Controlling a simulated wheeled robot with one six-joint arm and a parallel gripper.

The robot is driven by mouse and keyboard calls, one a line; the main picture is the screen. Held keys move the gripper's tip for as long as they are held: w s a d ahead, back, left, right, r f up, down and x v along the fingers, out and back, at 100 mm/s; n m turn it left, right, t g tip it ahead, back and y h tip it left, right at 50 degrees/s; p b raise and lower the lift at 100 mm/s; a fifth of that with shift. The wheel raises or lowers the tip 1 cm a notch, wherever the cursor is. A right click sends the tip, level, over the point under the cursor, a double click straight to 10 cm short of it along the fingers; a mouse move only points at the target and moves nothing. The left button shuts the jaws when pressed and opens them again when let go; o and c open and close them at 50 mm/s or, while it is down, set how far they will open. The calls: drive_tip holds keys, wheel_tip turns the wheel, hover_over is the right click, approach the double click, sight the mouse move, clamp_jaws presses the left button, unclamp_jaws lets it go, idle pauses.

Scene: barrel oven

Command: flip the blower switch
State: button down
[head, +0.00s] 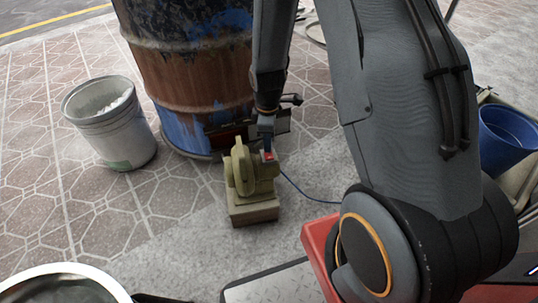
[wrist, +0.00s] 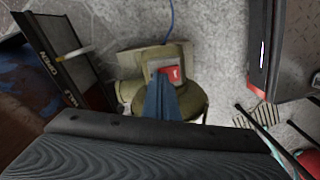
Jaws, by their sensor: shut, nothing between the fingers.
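The blower (head: 241,172) is an olive-green machine with a round housing on a pale block, standing on the paving in front of the barrel. Its switch (head: 269,156) is a red rocker on top of the blower, at the right in the head view. In the wrist view the red switch (wrist: 172,73) sits in a light grey plate on the blower (wrist: 192,101). My gripper (head: 267,147) points down right at the switch, shut and empty. In the wrist view its blue-grey fingertips (wrist: 163,84) overlap the switch's left part. I cannot tell whether they touch it.
The rusty blue barrel (head: 188,68) stands close behind the blower. A metal bucket (head: 112,125) with pale contents is at left. A blue cable (head: 303,191) runs right from the blower. A blue bucket (head: 508,132) stands at far right.

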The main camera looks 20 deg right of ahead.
drive_tip(key=shift+f, duration=0.3)
wheel_tip(320, 180, up, 7)
drive_tip(key=p, duration=0.6)
idle(0.5)
drive_tip(key=shift+a+r, duration=0.1)
idle(0.3)
drive_tip(key=s+a+r+m, duration=0.2)
drive_tip(key=s+a+r, duration=0.25)
drive_tip(key=r, duration=0.35)
drive_tip(key=s+a+r+m, duration=0.2)
drive_tip(key=s+a+r, duration=0.3)
drive_tip(key=r, duration=0.4)
drive_tip(key=s+a+r+m, duration=0.25)
drive_tip(key=s+r, duration=0.25)
drive_tip(key=s, duration=0.3)
drive_tip(key=s+a+r+m, duration=0.2)
drive_tip(key=s+a+r, duration=0.1)
drive_tip(key=s+r, duration=0.3)
drive_tip(key=s+d+r+m+p, duration=0.1)
drive_tip(key=d+r+m+p, duration=0.3)
drive_tip(key=d+r+p, duration=1.1)
drive_tip(key=r+p, duration=0.1)
drive_tip(key=p, duration=0.8)
drive_tip(key=shift+s+r+m, duration=0.15)
drive_tip(key=shift+s+m, duration=0.2)
